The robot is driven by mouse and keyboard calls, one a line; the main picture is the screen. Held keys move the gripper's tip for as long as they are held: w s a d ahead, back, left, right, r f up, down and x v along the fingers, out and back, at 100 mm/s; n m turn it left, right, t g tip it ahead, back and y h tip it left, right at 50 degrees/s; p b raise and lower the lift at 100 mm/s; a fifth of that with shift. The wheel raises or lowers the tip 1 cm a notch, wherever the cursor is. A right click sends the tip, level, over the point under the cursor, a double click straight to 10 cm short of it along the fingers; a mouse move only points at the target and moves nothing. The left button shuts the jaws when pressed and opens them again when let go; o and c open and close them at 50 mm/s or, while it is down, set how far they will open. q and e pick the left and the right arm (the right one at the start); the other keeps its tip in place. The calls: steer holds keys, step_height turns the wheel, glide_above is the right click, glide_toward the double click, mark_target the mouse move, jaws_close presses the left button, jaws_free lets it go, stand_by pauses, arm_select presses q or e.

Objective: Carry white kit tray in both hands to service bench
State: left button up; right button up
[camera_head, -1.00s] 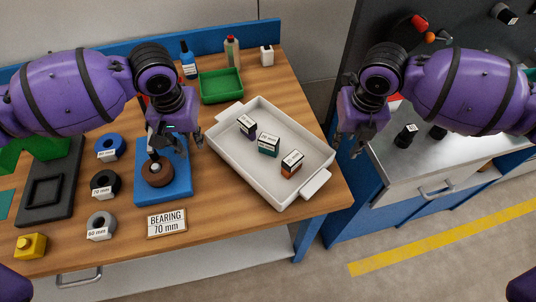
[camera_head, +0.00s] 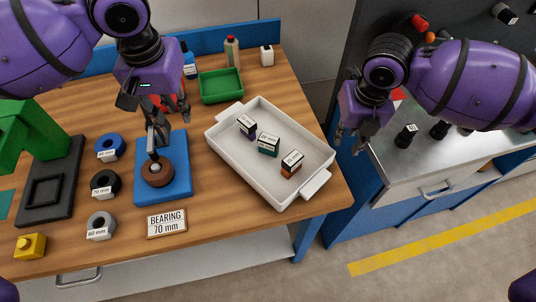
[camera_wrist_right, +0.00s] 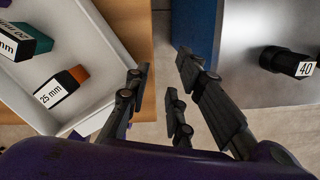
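The white kit tray (camera_head: 222,150) lies on the wooden table, with a handle at its upper left and one at its lower right. My left gripper (camera_head: 158,108) is open and empty, left of the tray above the blue fixture. My right gripper (camera_head: 348,138) is right of the tray, apart from it; its fingers are spread and empty in the right wrist view (camera_wrist_right: 160,85). A metal-topped bench (camera_head: 440,165), likely the service bench, stands at the right.
The blue fixture (camera_head: 178,180) with a brown ring (camera_head: 157,173) is left of the tray. A green bin (camera_head: 221,87) and bottles stand behind it. A floor gap separates table and bench.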

step_height(320, 180, up, 10)
steer(key=s, duration=0.1)
steer(key=shift+s, duration=0.2)
arm_select(q)
steer(key=shift+a, duration=0.1)
arm_select(e)
steer(key=shift+r, duration=0.15)
